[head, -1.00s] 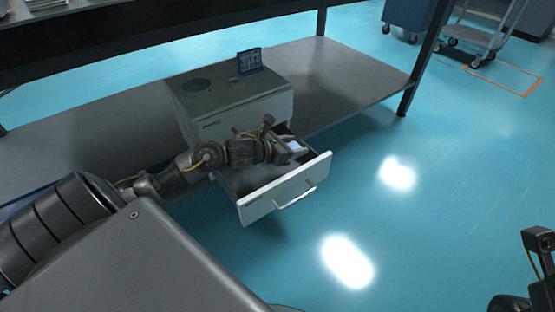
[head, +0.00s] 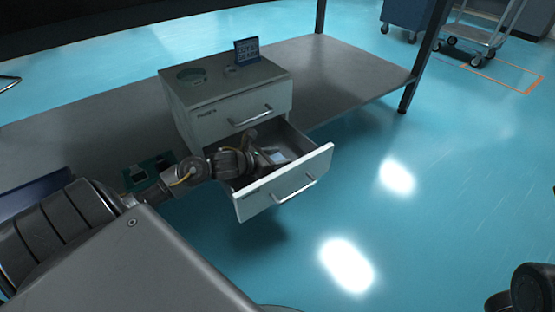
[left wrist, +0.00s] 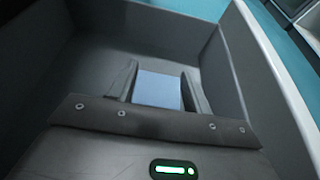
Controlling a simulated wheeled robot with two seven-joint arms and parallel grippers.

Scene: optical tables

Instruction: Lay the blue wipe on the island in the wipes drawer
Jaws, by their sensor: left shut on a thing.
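The blue wipe (left wrist: 157,90) shows as a pale blue square between the fingers of my left gripper (left wrist: 160,72) in the left wrist view. The gripper is shut on it. In the head view, the wipe (head: 278,156) and the gripper are down inside the open lower drawer (head: 290,184) of a small grey cabinet. The drawer floor lies just below and ahead of the fingers; I cannot tell whether the wipe touches it. The drawer looks otherwise empty. My right gripper is out of view.
The cabinet (head: 215,122) stands on a grey shelf (head: 350,75), its upper drawer closed. A round dish and a small blue sign (head: 246,50) are on top. A green board (head: 148,172) lies left of it. A table leg (head: 420,65) stands at right.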

